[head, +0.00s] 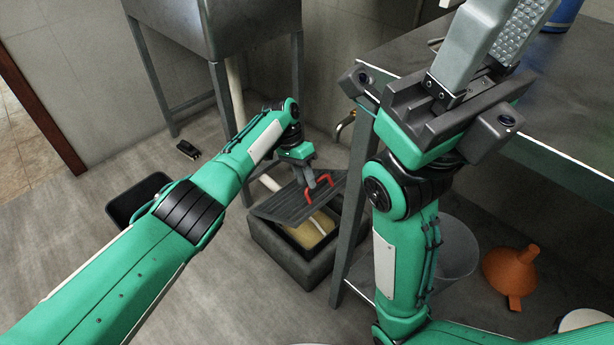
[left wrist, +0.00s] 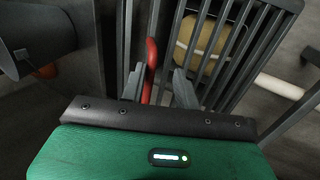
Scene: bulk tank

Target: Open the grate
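The dark slatted grate (head: 283,208) sits tilted on top of a dark floor box (head: 287,262), one side raised so that the inside shows. A red handle (head: 331,181) is fixed to the grate; it also shows in the left wrist view (left wrist: 151,62). My left gripper (head: 312,187) is at the handle. Its fingers (left wrist: 160,90) stand apart, with the red bar between them, near the left finger. Whether they touch it is unclear. My right gripper (head: 510,30) is raised close to the camera, with a ridged finger pad showing; it appears open and empty.
A yellowish object (head: 310,230) and a pale pipe lie in the box. A metal table (head: 565,105) stands right of it, with a clear bucket (head: 456,250) and orange funnel (head: 512,272) below. A black bin (head: 135,200) stands left.

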